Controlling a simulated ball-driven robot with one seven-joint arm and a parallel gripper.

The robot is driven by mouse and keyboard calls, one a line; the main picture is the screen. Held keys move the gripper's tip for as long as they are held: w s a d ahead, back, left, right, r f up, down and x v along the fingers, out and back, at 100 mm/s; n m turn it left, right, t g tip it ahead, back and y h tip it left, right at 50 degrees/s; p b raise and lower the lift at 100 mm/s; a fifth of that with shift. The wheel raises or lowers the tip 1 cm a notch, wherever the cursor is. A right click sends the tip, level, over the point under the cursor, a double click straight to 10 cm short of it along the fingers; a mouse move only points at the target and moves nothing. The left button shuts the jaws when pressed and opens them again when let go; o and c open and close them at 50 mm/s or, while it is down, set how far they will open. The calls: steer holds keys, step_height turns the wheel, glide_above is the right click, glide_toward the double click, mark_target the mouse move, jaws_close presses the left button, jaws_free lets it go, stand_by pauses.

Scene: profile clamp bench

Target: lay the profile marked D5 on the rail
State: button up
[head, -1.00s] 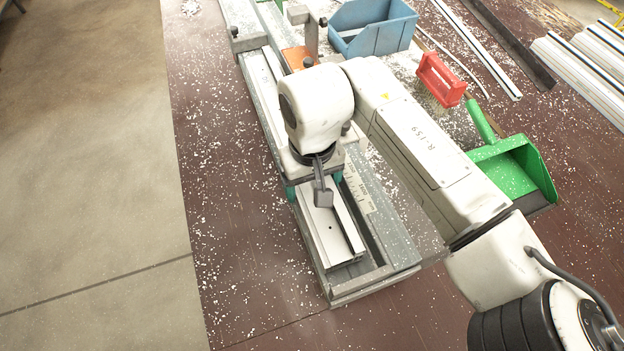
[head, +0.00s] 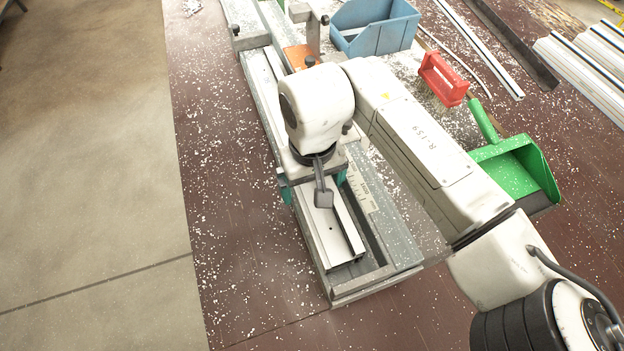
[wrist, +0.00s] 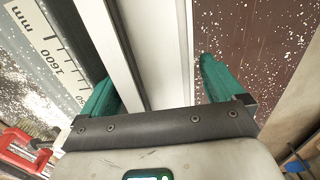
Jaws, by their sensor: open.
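A pale profile (head: 331,238) lies lengthwise along the grey rail (head: 375,291) of the bench. No D5 mark is readable on it. My gripper (head: 313,187) is over the profile, pointing down, with its teal fingers apart, one on each side. In the wrist view my gripper (wrist: 160,80) is open, and the profile (wrist: 158,40) runs between the fingers with a gap on both sides. My wrist hides part of the profile in the head view.
A scale marked in mm (wrist: 52,62) runs beside the rail. A clamp post (head: 313,38) and an orange block (head: 298,56) stand farther along. White chips litter the surface.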

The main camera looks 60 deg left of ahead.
step_height(320, 180, up, 10)
steer(key=shift+w+r+b, duration=0.1)
steer(key=shift+b, duration=0.65)
steer(key=shift+r, duration=0.35)
